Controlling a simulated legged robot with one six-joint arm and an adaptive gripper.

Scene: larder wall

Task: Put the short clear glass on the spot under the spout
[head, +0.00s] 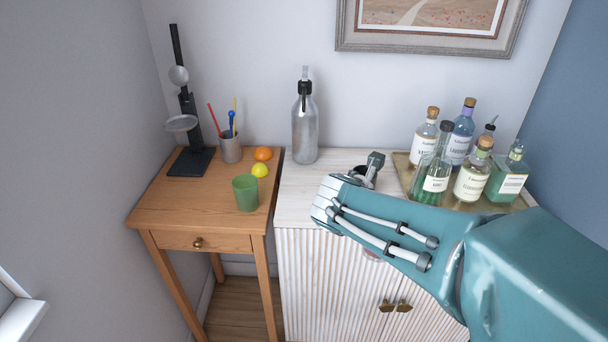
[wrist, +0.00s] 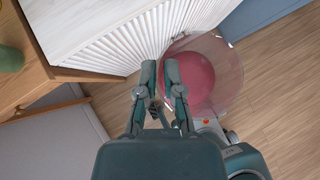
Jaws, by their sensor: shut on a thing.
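In the wrist view my gripper (wrist: 160,72) is shut, its fingertips at the left edge of a wide see-through glass (wrist: 228,62). Through its clear wall I see the wood floor; inside is a pink disc, and I cannot tell whether it is a base or liquid. The glass hangs in front of the cabinet. In the head view my arm hides the fingertips and most of the glass; a pinkish bit shows just below the arm. A grey siphon bottle (head: 305,135) with a black head and spout stands on the cabinet. No marked spot is clearly visible under it.
The pale cabinet top (head: 290,190) holds a tray (head: 402,168) of several bottles at right. The wooden side table (head: 165,205) holds a black stand (head: 190,162), a pen cup (head: 231,149), an orange (head: 263,153), a lemon (head: 260,170) and a green cup (head: 246,193).

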